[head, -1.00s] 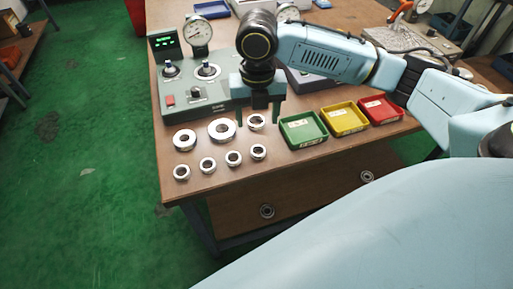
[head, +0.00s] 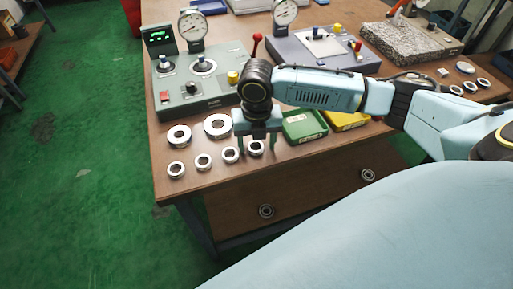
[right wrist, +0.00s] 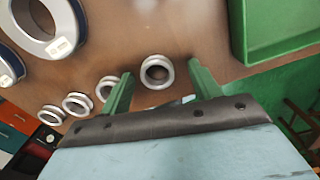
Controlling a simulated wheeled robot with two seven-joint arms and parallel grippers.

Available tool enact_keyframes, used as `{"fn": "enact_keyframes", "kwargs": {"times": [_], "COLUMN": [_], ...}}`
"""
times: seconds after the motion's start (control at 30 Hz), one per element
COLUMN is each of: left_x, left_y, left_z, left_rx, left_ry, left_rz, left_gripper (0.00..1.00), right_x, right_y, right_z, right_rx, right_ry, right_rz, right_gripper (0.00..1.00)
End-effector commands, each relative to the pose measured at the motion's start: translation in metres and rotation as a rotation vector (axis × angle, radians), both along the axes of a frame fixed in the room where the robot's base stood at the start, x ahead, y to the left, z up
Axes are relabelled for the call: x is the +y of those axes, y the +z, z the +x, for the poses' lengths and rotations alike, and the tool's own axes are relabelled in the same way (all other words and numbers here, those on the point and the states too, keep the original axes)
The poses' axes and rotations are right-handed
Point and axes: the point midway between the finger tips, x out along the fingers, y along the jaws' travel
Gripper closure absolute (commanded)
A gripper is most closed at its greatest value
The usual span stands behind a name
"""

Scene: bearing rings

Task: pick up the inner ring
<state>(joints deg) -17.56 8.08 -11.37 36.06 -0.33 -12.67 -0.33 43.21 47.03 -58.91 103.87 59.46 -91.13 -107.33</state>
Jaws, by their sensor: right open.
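Several small silver rings lie in a front row on the brown table. The rightmost small ring (head: 255,148) sits under my right gripper (head: 257,151). In the right wrist view this ring (right wrist: 157,72) appears between the two green fingers of the gripper (right wrist: 157,78), which is open and empty. Whether the fingers are down at ring height I cannot tell. The row continues left with a second ring (head: 231,154), a third (head: 203,162) and a leftmost one (head: 176,170). No label shows which is the inner ring. My left gripper is not in view.
Two larger rings, one (head: 179,136) and another (head: 217,126), lie behind the row. A green tray (head: 303,139) and a yellow tray (head: 346,127) stand to the right. A grey gauge unit (head: 190,104) is behind. The table's front edge is close to the row.

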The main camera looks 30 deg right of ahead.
Motion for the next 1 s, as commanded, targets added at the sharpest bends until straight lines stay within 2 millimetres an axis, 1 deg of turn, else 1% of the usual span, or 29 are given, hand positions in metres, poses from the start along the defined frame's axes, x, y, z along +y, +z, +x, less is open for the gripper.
{"fn": "enact_keyframes", "kwargs": {"times": [0.13,0.17,0.5,0.53,0.73,0.8,0.87,0.97,1.0], "left_x": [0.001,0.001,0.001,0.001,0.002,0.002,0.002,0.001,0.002], "left_y": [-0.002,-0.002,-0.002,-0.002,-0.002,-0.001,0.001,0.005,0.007], "left_z": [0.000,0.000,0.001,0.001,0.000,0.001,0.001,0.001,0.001], "left_rx": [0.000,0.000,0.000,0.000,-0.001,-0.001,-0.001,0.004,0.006], "left_ry": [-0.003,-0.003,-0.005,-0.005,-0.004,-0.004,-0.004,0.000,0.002], "left_rz": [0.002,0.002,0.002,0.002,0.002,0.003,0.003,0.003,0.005], "left_gripper": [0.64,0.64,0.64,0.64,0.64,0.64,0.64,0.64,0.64], "right_x": [0.000,0.000,0.001,0.000,0.000,0.000,0.000,0.001,0.000], "right_y": [-0.001,-0.001,-0.002,-0.002,-0.001,0.002,0.009,0.027,0.036], "right_z": [0.000,0.000,0.000,0.000,0.000,0.000,0.001,0.001,0.001], "right_rx": [0.000,0.000,0.000,0.000,0.000,-0.001,-0.002,-0.004,-0.004], "right_ry": [0.001,0.001,0.001,0.000,0.000,0.000,0.001,0.001,0.001], "right_rz": [0.001,0.001,0.001,0.001,0.001,0.000,0.001,0.002,0.001], "right_gripper": [0.37,0.39,0.83,0.86,0.87,0.87,0.87,0.87,0.87]}}
